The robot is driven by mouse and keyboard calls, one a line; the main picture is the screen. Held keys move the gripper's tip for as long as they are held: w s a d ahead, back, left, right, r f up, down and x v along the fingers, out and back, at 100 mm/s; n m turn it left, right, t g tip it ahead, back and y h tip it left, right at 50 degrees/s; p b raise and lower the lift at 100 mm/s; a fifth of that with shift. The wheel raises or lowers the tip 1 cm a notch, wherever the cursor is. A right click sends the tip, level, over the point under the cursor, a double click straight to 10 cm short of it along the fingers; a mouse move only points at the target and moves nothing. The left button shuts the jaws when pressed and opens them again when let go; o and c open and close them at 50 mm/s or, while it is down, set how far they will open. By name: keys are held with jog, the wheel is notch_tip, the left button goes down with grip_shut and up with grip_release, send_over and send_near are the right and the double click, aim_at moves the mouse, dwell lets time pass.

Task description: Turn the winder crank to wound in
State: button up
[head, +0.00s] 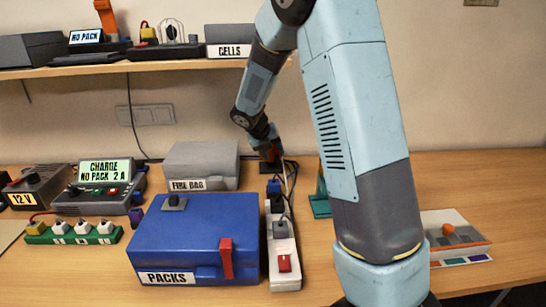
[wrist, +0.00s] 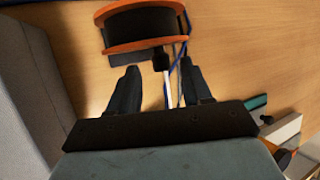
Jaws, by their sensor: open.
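The winder is an orange-flanged spool with dark windings (wrist: 140,22), at the top of the wrist view. What looks like its crank is a pale rod with a black knob (wrist: 161,62) at the spool's near edge. My gripper (wrist: 159,72) is open, with one dark finger on each side of the knob and rod. I cannot tell whether either finger touches them. In the head view, my gripper (head: 266,143) is small and dark over the orange winder (head: 270,156), behind the power strip. The crank is not clear there.
A grey fire bag box (head: 202,160) stands left of the winder, and a blue packs case (head: 195,235) is nearer. A white power strip (head: 284,255) with plugs and cables runs beside it. A green stand (head: 320,205) is to the right. Blue and dark cables pass the winder.

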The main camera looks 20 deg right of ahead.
aim_at(276, 157)
jog(key=shift+x, duration=1.5)
jog(key=shift+c, duration=0.4)
grip_shut()
jog(key=shift+a, duration=0.2)
jog(key=shift+d, duration=0.15)
